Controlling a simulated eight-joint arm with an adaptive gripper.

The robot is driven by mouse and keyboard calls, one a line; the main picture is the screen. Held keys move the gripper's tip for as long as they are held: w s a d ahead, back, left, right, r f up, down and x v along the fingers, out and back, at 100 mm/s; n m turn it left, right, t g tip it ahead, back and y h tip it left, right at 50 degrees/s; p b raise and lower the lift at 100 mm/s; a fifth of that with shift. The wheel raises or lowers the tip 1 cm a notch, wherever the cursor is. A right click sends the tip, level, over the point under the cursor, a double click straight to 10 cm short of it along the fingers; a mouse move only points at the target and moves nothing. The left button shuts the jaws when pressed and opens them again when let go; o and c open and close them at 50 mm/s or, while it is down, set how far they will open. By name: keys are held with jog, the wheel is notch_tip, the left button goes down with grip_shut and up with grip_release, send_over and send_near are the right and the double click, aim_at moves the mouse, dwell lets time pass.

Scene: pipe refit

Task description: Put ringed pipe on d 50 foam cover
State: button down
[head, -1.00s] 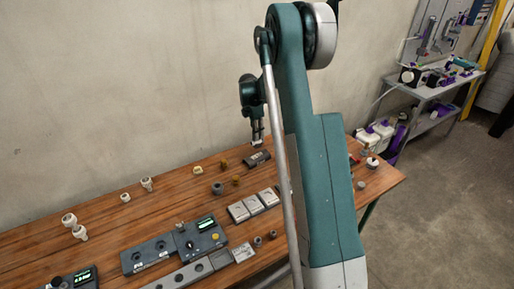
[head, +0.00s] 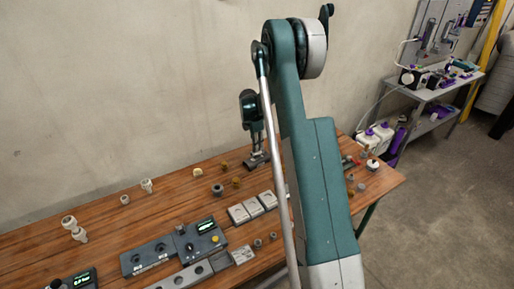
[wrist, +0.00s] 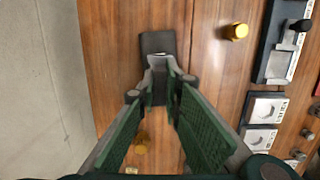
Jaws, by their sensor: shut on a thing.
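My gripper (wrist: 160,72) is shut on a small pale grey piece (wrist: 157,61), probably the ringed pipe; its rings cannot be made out. In the wrist view, the fingertips and this piece overlap a dark flat block (wrist: 156,41), probably the foam cover. Whether the piece touches the block cannot be told. In the head view, my gripper (head: 257,152) points down at this dark block (head: 252,166), which it partly hides. The block's marking is not readable.
Brass-coloured fittings (wrist: 236,31) stand near the block. Three pale square plates (head: 253,207) and a dark device with a display (head: 200,238) lie nearer the front. White fittings (head: 147,186) stand at the left. The wall (wrist: 35,90) runs behind the table.

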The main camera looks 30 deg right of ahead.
jog(key=shift+f, duration=0.35)
jog(key=shift+f, duration=0.15)
jog(key=c, duration=2.5)
grip_release()
notch_tip(320, 180, up, 12)
jog(key=a, duration=0.1)
jog(key=shift+a, duration=0.4)
